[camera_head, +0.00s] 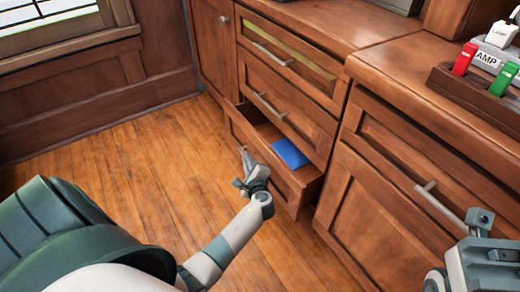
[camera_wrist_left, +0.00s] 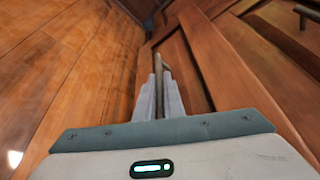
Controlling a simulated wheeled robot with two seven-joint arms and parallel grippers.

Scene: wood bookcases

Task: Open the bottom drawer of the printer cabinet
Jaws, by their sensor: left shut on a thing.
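The bottom drawer (camera_head: 291,183) of the wood cabinet is pulled partly out, and a blue flat item (camera_head: 289,153) lies inside it. My left gripper (camera_head: 245,178) is at the drawer's front, shut on its bar handle (camera_head: 244,156). In the left wrist view the two fingers (camera_wrist_left: 159,98) close around the handle bar (camera_wrist_left: 158,64), beside the drawer front (camera_wrist_left: 205,75). My right gripper (camera_head: 482,240) is at the lower right in the head view, and its fingertips are not clear.
Two closed drawers with bar handles (camera_head: 272,54) sit above the open one. A cabinet door (camera_head: 385,215) is to the right. Open wood floor (camera_head: 140,150) lies left of the drawer.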

